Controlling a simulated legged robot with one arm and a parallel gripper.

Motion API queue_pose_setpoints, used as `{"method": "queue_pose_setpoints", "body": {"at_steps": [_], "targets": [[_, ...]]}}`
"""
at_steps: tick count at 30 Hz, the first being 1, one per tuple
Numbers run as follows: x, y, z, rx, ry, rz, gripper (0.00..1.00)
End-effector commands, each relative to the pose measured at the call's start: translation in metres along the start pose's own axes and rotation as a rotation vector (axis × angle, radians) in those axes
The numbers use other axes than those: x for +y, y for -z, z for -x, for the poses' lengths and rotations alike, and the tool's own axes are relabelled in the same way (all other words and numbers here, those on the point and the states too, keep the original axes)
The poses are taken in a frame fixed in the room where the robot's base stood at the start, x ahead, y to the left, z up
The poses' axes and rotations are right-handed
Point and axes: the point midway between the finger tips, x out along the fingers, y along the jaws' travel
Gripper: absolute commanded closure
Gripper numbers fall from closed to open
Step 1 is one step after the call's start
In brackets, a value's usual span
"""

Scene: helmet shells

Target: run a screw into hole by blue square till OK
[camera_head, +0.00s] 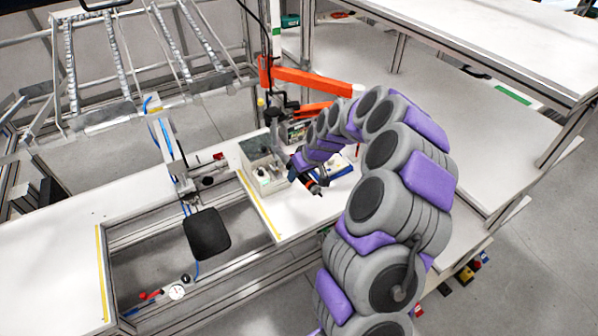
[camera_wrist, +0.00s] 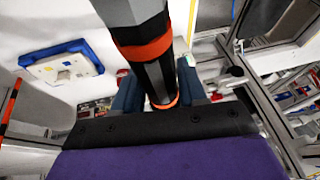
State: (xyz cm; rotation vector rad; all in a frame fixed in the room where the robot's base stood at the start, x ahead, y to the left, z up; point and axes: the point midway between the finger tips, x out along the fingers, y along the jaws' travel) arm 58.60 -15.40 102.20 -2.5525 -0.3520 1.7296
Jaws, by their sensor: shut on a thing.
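My gripper (camera_head: 300,166) is shut on a black and orange screwdriver-like tool (camera_head: 313,187), above the white bench near its right part. In the wrist view the tool (camera_wrist: 147,45) stands between the two dark blue fingers of my gripper (camera_wrist: 160,88). A blue tray or pad (camera_head: 338,177) with a white block on it lies on the bench just right of the tool; in the wrist view this blue square-edged thing (camera_wrist: 84,46) is at the left. I cannot make out a screw, a hole or an OK sign.
An orange jointed arm (camera_head: 320,80) reaches over the bench behind. A black padded plate (camera_head: 208,235) sits over the open rail frame (camera_head: 165,270). The left bench (camera_head: 50,250) is mostly clear.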

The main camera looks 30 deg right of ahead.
Motion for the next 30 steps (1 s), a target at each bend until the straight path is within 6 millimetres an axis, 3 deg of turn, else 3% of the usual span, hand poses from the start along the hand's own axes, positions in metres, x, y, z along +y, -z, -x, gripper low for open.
{"method": "queue_pose_setpoints", "body": {"at_steps": [30], "targets": [[0.002,-0.008,-0.016,-0.004,0.001,0.0,1.0]]}}
